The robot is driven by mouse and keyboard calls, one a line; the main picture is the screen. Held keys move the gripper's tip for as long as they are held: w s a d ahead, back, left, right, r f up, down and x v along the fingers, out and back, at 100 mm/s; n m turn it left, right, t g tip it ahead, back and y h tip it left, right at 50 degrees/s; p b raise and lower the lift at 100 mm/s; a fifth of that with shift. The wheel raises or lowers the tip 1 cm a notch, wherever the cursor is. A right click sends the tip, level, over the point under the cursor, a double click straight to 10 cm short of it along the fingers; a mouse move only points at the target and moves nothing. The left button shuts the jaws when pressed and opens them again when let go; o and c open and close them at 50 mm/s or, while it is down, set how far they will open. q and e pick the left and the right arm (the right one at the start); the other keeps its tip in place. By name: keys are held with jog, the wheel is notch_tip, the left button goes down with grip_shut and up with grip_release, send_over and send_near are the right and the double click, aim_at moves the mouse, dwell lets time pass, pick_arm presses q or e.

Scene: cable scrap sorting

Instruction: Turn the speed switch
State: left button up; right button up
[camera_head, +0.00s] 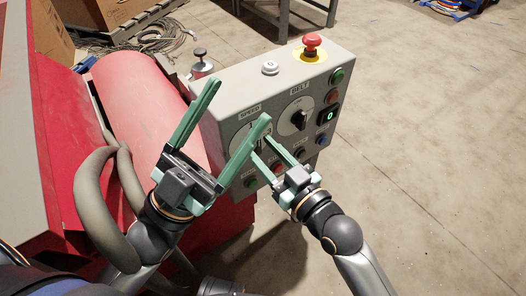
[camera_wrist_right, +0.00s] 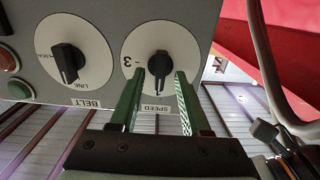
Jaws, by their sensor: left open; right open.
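The speed switch is a black knob (camera_wrist_right: 158,66) on a white round dial marked SPEED, on the grey control box (camera_head: 222,98). The right wrist view shows it upside down, with numerals 3 and 1 visible. My right gripper (camera_wrist_right: 160,76) is open, its green fingertips on either side of the knob; I cannot tell whether they touch it. In the head view, the right gripper (camera_head: 260,145) reaches the speed dial from below right, and fingers hide the knob. My left gripper (camera_head: 237,100) is open and empty, its fingers raised in front of the box's left side.
The belt switch (camera_head: 299,119) is beside the speed dial. A red emergency button (camera_head: 311,43) and a white button (camera_head: 270,68) are on top of the box. Several small buttons line its face. A red roller (camera_head: 135,95) is to the left.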

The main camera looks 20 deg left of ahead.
jog(key=shift+w+a, duration=0.1)
jog(key=shift+c, duration=0.2)
grip_shut()
dwell(0.4)
